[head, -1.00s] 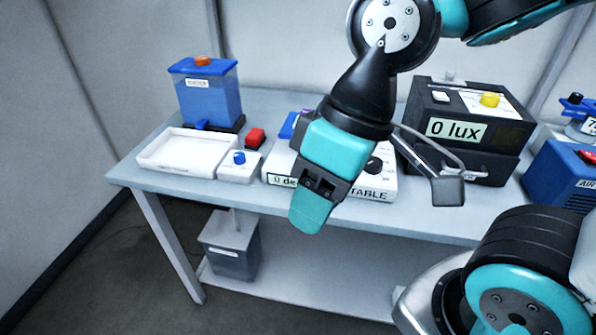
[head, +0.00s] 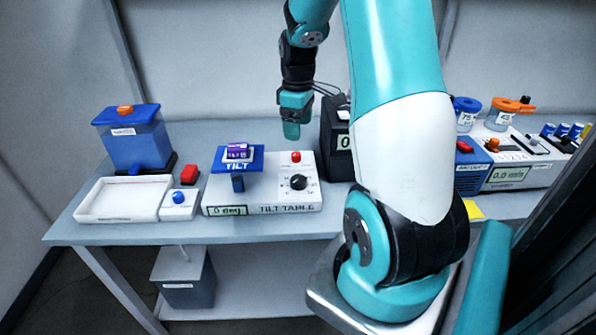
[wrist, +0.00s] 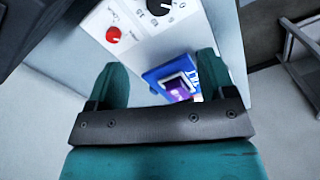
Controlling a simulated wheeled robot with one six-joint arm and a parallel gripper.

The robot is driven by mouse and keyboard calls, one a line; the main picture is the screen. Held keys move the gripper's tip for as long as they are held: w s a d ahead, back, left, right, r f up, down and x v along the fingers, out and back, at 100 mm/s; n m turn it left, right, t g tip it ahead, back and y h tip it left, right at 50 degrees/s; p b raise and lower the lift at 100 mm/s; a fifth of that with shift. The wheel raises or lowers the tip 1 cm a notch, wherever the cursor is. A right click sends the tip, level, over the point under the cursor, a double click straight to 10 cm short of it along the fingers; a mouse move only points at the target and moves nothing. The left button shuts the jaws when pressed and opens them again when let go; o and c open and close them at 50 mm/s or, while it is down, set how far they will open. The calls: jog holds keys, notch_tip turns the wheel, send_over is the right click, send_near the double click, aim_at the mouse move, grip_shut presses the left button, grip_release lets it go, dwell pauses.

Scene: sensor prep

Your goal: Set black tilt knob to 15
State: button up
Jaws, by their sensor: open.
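The black tilt knob (head: 298,182) sits on the right part of the white tilt table (head: 268,209), with a white pointer line on it. It also shows at the top of the wrist view (wrist: 158,8). The tilt table's display (head: 227,211) reads 0 deg. A blue tilt plate (head: 255,163) carries a small purple item (head: 238,151). A red button (head: 296,157) sits behind the knob. My gripper (head: 291,128) is open and empty, raised above and behind the tilt table. In the wrist view its two fingers (wrist: 165,85) are spread, with the blue plate partly between them.
A black lux box (head: 337,140) stands right of the tilt table, partly hidden by my arm. Left are a white tray (head: 82,216), a small box with a blue knob (head: 178,197), a red block (head: 189,175) and a blue container (head: 134,140).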

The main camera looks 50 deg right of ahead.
aim_at(299, 179)
notch_tip(299, 179, down, 17)
jog(key=p, duration=0.2)
jog(key=shift+f+p, duration=0.1)
jog(key=shift+p, duration=0.2)
jog(key=c, duration=0.9)
